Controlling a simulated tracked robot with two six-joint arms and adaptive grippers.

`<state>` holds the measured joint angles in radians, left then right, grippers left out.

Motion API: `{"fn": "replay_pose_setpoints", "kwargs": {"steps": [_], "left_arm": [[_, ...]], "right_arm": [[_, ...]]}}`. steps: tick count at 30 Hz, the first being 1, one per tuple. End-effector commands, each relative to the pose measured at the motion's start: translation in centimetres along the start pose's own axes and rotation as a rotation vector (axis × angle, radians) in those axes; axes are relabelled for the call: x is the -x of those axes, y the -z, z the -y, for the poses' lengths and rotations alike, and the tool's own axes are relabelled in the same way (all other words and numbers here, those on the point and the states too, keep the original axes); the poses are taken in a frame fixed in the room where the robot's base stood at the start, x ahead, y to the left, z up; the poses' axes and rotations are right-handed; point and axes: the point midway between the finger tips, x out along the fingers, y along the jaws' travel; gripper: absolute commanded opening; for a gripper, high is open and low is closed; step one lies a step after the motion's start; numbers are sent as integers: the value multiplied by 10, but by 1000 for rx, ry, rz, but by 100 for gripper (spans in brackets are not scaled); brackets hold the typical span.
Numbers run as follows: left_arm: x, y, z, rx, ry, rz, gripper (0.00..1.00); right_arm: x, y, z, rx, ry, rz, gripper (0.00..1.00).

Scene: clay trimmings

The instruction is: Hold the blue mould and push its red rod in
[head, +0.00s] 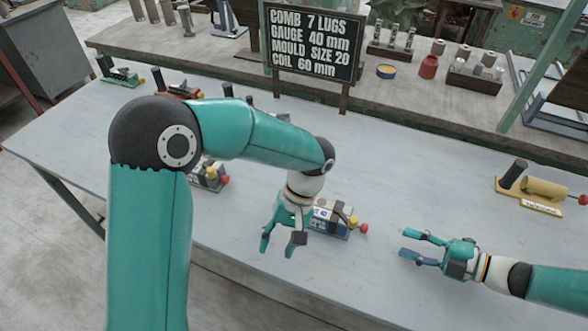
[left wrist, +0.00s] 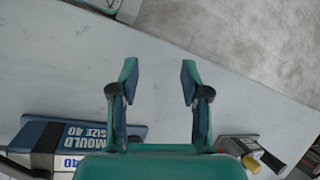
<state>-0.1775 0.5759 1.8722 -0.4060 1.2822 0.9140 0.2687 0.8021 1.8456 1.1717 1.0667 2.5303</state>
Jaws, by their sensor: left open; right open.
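The blue mould (head: 330,233) stands on the table near the centre of the head view, with a white label, a yellow part and a red rod end (head: 364,229) on its right. My left gripper (head: 278,246) is open and empty, just left of and nearer than the mould. Its arm partly covers the mould's left end. In the left wrist view, the open fingers (left wrist: 160,75) have bare table between them, and the blue mould (left wrist: 139,131) lies at lower left with a "MOULD SIZE 40" label. My right gripper (head: 405,243) is open and empty, right of the red rod end.
A grey mould with a red knob (head: 224,180) stands further left, partly behind my left arm. A yellow mould (head: 545,189) stands at right. A sign (head: 312,43) reading "MOULD SIZE 20" stands at the back. The table's front is clear.

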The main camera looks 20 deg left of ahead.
Motion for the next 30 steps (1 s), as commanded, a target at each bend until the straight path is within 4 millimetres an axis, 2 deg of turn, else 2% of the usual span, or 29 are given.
{"fn": "replay_pose_setpoints", "kwargs": {"steps": [1,6,9,13,16,20,26,30], "left_arm": [[26,19,-3,-12,-63,-51,47],[105,58,4,-74,-204,-198,47],[139,70,12,-102,-257,-268,47],[167,78,20,-125,-295,-325,47],[176,81,24,-134,-307,-346,47],[171,85,22,-136,-310,-351,47],[144,94,13,-136,-308,-348,47],[119,102,4,-135,-308,-347,47]], "right_arm": [[0,0,0,0,0,0,42],[0,0,0,0,0,-1,42],[0,0,0,0,0,-1,42],[-1,0,0,0,1,-1,42],[-1,0,0,0,1,-1,42],[-1,0,0,0,1,-1,42],[-1,0,0,1,1,-2,42],[-1,0,0,1,1,-2,42]]}}
